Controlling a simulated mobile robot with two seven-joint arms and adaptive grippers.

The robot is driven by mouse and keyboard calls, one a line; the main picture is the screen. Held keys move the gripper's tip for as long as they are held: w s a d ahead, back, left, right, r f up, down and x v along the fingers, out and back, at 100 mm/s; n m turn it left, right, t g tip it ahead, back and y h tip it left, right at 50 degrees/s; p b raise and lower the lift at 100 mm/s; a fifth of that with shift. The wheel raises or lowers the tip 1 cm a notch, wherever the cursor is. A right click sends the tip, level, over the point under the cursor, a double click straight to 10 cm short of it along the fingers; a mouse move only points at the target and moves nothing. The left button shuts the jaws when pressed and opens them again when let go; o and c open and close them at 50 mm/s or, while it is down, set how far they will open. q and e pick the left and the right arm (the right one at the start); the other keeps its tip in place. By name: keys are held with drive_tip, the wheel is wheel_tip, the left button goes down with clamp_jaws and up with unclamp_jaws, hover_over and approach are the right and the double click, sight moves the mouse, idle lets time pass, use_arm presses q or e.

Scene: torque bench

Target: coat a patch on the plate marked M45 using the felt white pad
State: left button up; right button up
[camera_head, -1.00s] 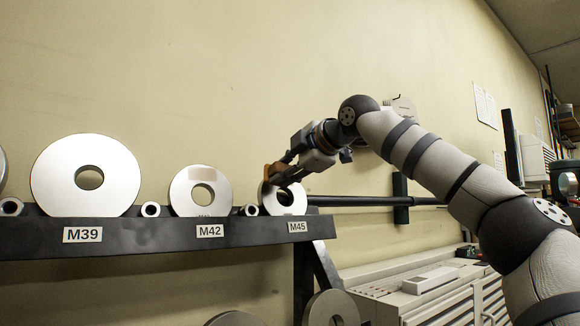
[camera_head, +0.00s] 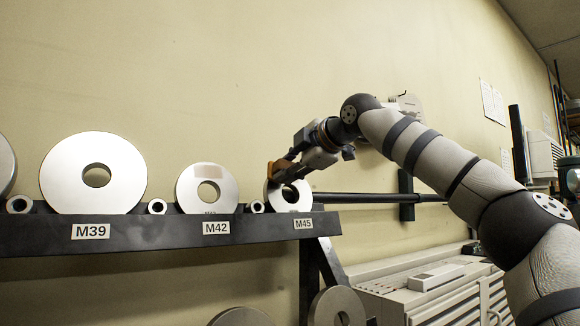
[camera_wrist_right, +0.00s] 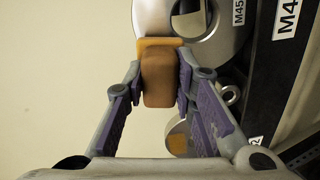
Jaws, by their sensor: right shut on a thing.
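My right gripper (camera_head: 283,170) is shut on the pad, a brown block with an orange-tan edge (camera_wrist_right: 160,82), which it holds at the plate marked M45 (camera_head: 305,198). In the head view the pad is at the plate's upper left rim. In the right wrist view the pad's far end overlaps the silver face of the M45 plate (camera_wrist_right: 150,18); the pad's working face is hidden, so I cannot tell its colour or whether it touches. The M45 plate is a small upright ring on the dark shelf, partly covered by the gripper. My left gripper is not in view.
The M42 plate (camera_head: 227,190) bears a pale patch near its top. The larger M39 plate (camera_head: 60,180) stands further left, with small rings between the plates. A dark bar (camera_head: 370,198) runs right of the shelf (camera_head: 150,235). A pale cabinet (camera_head: 400,300) stands below right.

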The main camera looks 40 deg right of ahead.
drive_tip(key=shift+w+d+f, duration=0.1)
drive_tip(key=shift+w+f, duration=0.05)
drive_tip(key=shift+w, duration=0.35)
drive_tip(key=shift+s+d, duration=0.15)
drive_tip(key=shift+d, duration=0.05)
drive_tip(key=shift+w+a+p, duration=0.2)
drive_tip(key=shift+a+p, duration=0.05)
drive_tip(key=shift+p, duration=0.15)
idle(0.6)
drive_tip(key=v, duration=0.6)
idle(0.4)
